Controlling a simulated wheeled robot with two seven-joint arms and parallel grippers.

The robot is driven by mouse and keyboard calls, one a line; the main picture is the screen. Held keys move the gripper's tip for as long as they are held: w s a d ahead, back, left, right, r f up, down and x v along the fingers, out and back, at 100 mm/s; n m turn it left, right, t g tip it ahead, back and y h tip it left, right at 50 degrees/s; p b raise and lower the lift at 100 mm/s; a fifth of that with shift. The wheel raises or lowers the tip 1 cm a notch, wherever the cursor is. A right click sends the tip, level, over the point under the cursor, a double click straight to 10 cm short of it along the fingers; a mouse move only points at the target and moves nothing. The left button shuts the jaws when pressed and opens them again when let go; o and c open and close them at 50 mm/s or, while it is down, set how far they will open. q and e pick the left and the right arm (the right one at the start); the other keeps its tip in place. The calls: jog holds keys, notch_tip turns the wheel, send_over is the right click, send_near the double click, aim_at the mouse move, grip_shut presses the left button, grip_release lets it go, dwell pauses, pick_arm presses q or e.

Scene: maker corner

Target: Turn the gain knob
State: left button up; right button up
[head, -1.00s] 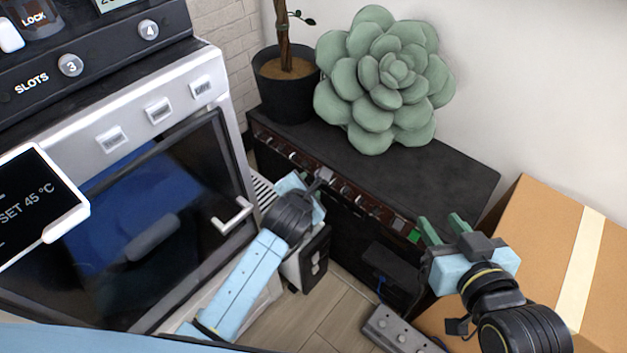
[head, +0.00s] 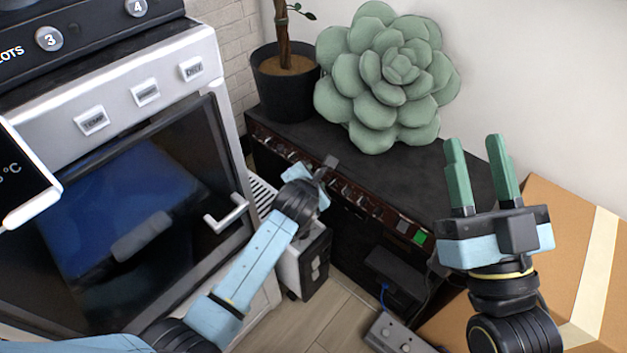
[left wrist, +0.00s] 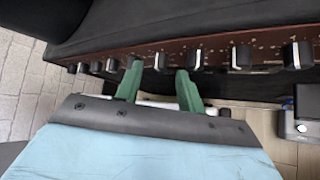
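A black amplifier (head: 405,165) with a brown panel (head: 350,194) and a row of dark knobs stands against the wall. No label shows which knob is the gain knob. My left gripper (head: 327,170) is at the panel in the head view, its fingers mostly hidden behind its own body. In the left wrist view my left gripper (left wrist: 158,68) has its green fingers apart. One knob (left wrist: 160,62) shows between the fingertips; I cannot tell whether they touch it. My right gripper (head: 480,150) is open and empty, fingers upward, in front of the amplifier's right end.
A potted plant (head: 283,92) and a green succulent cushion (head: 385,75) are on the amplifier. An oven-like machine (head: 140,190) with a handle stands at left. A cardboard box (head: 560,215) is at right. A grey pedal (head: 395,335) lies on the floor.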

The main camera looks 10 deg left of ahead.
pick_arm(q)
jog(key=shift+w+f, duration=0.1)
jog(key=shift+w, duration=0.05)
pick_arm(e)
jog(key=shift+s+r, duration=0.15)
jog(key=shift+r, duration=0.1)
pick_arm(q)
grip_shut()
jog(key=shift+f, duration=0.1)
